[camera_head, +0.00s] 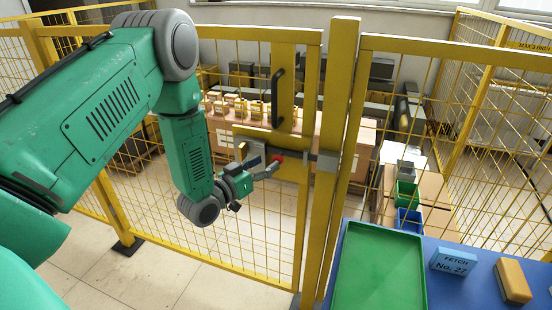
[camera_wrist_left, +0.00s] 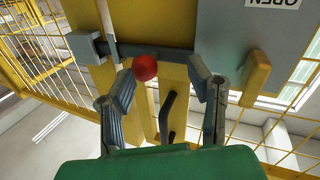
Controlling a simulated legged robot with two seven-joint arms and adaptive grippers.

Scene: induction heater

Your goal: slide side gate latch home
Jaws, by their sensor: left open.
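The yellow mesh side gate (camera_head: 255,40) stands shut beside a yellow post (camera_head: 336,120). Its latch is a dark sliding bar (camera_wrist_left: 170,57) with a red knob (camera_wrist_left: 145,68), which also shows in the head view (camera_head: 279,158). The bar runs to a grey bracket (camera_wrist_left: 84,46) at the post, also in the head view (camera_head: 325,160); how deep it sits there is unclear. My left gripper (camera_head: 267,169) is at the latch. In the wrist view its open fingers (camera_wrist_left: 160,76) straddle the knob, with gaps on both sides. My right gripper is not in view.
A grey plate (camera_wrist_left: 240,35) marked OPEN is beside the bar. A black gate handle (camera_head: 277,98) is above the latch. At right, a blue table (camera_head: 455,290) holds a green tray (camera_head: 380,270), a blue block (camera_head: 453,262) and an orange block (camera_head: 514,281).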

